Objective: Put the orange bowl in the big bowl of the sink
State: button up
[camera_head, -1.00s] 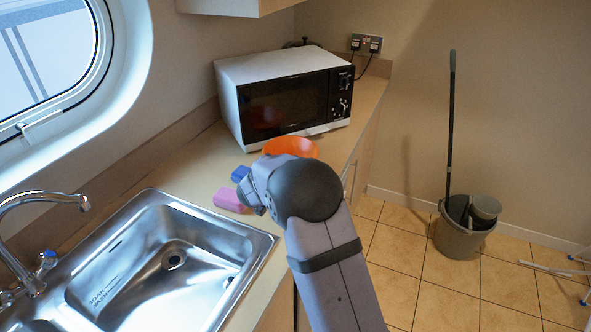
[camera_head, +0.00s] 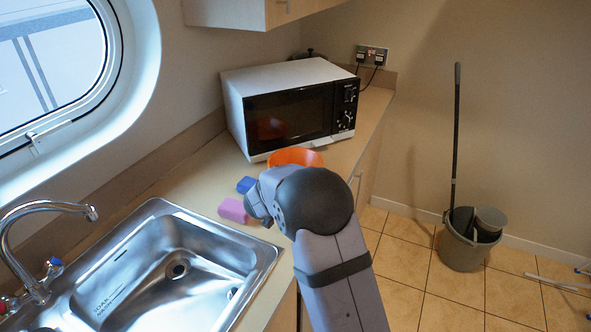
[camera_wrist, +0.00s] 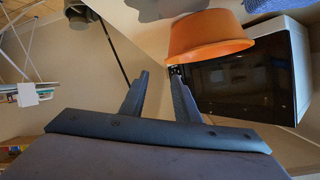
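The orange bowl (camera_head: 295,157) stands on the counter in front of the microwave, partly hidden behind my arm in the head view. In the wrist view the orange bowl (camera_wrist: 208,37) is at the upper right, beyond my fingertips. My gripper (camera_wrist: 160,78) shows two fingers apart with nothing between them, a little short of the bowl. In the head view my arm hides the fingers. The steel sink's big bowl (camera_head: 150,275) is at the lower left and looks empty.
The microwave (camera_head: 290,105) stands close behind the bowl. A pink sponge (camera_head: 233,210) and a blue sponge (camera_head: 246,185) lie between sink and bowl. The tap (camera_head: 45,208) arches at the sink's left. A grey mop bucket (camera_head: 468,245) stands on the floor at right.

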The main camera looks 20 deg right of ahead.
jog(key=w+d+r+p, duration=0.4)
jog(key=d, duration=0.2)
jog(key=w+a+r+n+t+y, duration=0.3)
jog(key=w+a+n, duration=0.15)
jog(key=w, duration=0.25)
jog(key=w+a+r+n+t+y, duration=0.2)
jog(key=w+a+r+n+y, duration=0.1)
jog(key=w+n, duration=0.25)
jog(key=w+a+f+n+g+y, duration=0.1)
jog(key=a+f+n+g+y, duration=0.15)
jog(key=a+n, duration=0.35)
jog(key=s+d+f+n+g, duration=0.25)
jog(key=s+f+g, duration=0.4)
jog(key=s, duration=0.35)
jog(key=shift+w+a+f+p, duration=0.2)
jog(key=shift+w+f+p, duration=0.35)
jog(key=shift+f+p, duration=0.25)
jog(key=shift+w+a+f+p, duration=0.15)
jog(key=shift+w+f+p, duration=0.35)
jog(key=shift+f+p, duration=0.35)
jog(key=shift+w+a+f+p, duration=0.2)
jog(key=shift+w+f+p, duration=0.4)
jog(key=shift+f, duration=0.35)
jog(key=shift+w+d+f, duration=0.1)
jog(key=shift+w+f, duration=0.2)
jog(key=shift+f, duration=0.35)
